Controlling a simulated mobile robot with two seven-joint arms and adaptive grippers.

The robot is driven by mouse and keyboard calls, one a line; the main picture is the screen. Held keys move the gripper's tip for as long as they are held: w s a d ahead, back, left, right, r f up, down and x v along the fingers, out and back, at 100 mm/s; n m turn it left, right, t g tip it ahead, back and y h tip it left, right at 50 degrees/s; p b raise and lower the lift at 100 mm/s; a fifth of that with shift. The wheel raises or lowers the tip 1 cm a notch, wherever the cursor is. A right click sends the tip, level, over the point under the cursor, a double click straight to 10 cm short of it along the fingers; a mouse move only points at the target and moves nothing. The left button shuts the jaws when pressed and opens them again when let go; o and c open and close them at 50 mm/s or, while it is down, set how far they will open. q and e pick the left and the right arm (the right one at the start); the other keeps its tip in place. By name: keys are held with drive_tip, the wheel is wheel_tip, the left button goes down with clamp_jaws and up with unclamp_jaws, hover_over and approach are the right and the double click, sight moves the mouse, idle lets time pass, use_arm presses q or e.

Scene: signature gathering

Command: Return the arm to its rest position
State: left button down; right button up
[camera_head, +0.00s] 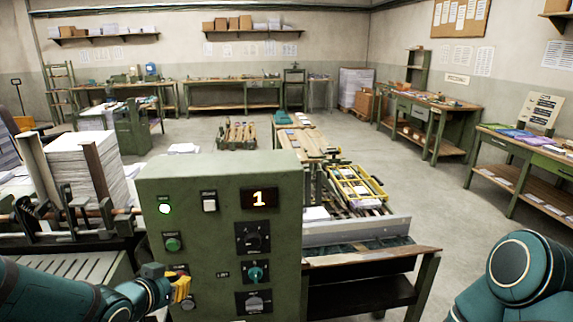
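My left arm comes in from the lower left, teal with a dark wrist. My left gripper (182,287), with yellow fingers, is at the lower left edge of the green control panel (221,239), close to its lower left buttons. Whether it touches the panel, and whether the fingers are open or shut, I cannot tell. I see nothing held in it. A teal part of my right arm shows at the lower right; my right gripper is out of view.
A tall paper stack (92,172) stands at left. A conveyor with a yellow-framed tray (352,186) lies behind the panel. Floor at right (440,215) is clear.

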use_arm(q)
drive_tip(key=s+d+f+n+g+h+b, duration=0.1)
drive_tip(key=s+d+f+g, duration=0.1)
drive_tip(key=d+f, duration=0.55)
drive_tip(key=s+d+f+n+g, duration=0.2)
drive_tip(key=d+f+g, duration=0.15)
drive_tip(key=f, duration=0.65)
drive_tip(key=s+d+f+n+g, duration=0.1)
drive_tip(key=s+d+f+g, duration=0.3)
drive_tip(key=s+d+f, duration=0.4)
wheel_tip(320, 180, down, 3)
drive_tip(key=s, duration=0.2)
drive_tip(key=shift+s+f+b, duration=0.2)
drive_tip(key=shift+s+b, duration=0.15)
drive_tip(key=shift+s, duration=0.05)
